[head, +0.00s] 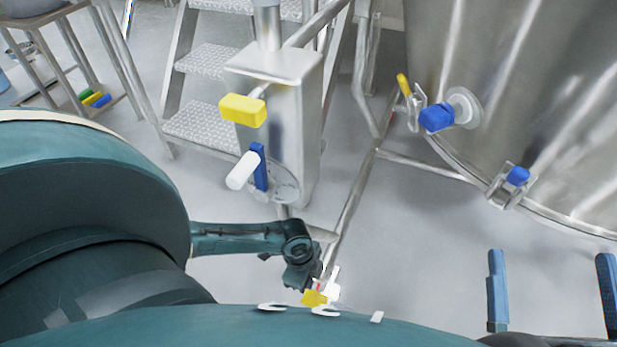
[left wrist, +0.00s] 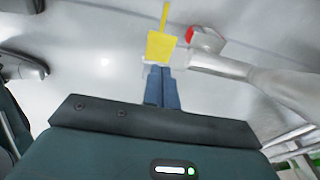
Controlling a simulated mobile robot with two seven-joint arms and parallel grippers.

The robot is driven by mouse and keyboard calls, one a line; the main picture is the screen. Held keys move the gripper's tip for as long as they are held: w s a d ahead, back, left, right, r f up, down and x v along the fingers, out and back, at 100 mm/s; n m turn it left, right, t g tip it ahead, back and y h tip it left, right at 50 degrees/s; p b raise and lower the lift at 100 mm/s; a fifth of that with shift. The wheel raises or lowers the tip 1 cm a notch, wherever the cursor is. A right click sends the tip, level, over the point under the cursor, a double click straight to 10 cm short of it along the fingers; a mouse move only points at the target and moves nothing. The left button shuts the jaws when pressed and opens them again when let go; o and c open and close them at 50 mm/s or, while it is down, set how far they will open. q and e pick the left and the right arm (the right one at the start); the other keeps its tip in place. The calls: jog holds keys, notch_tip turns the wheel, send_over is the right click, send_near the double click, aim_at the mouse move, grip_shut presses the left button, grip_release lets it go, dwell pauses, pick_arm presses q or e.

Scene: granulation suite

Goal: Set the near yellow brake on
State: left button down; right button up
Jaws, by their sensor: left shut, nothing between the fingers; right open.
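In the left wrist view the yellow pad (left wrist: 161,46) has a thin yellow stem and lies just beyond my left fingertips. My left gripper (head: 312,282) is low beside the pad, its fingers mostly hidden in the head view. In the left wrist view the left gripper (left wrist: 160,74) is shut and empty, close to the pad's lower edge; contact is unclear. My right gripper (head: 551,278) is open, away at the lower right.
A steel pedestal (head: 300,135) carries a yellow block handle (head: 243,109), a blue lever (head: 260,166) and a white handle (head: 242,171). A steel vessel (head: 540,90) with blue-handled valves stands right. Steps (head: 208,60) stand behind.

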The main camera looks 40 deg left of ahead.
pick_arm(q)
jog(key=f+b, duration=0.1)
jog(key=f, duration=0.1)
jog(key=f+b, duration=0.1)
jog(key=f, duration=0.1)
jog(key=d+f+b, duration=0.1)
jog(key=f, duration=0.1)
jog(key=shift+w+f, duration=0.1)
jog(key=shift+w, duration=0.05)
jog(key=shift+d+f, duration=0.1)
jog(key=shift+f, duration=0.25)
pick_arm(e)
jog(key=shift+d+r+n+t+y, duration=0.15)
jog(key=shift+r+n+t+y, duration=0.1)
jog(key=shift+r+n+y, duration=1.1)
jog(key=shift+d+r+n+t+y, duration=0.15)
jog(key=shift+r+n+t+y, duration=0.1)
jog(key=shift+r+n+y, duration=1.15)
jog(key=shift+f, duration=0.1)
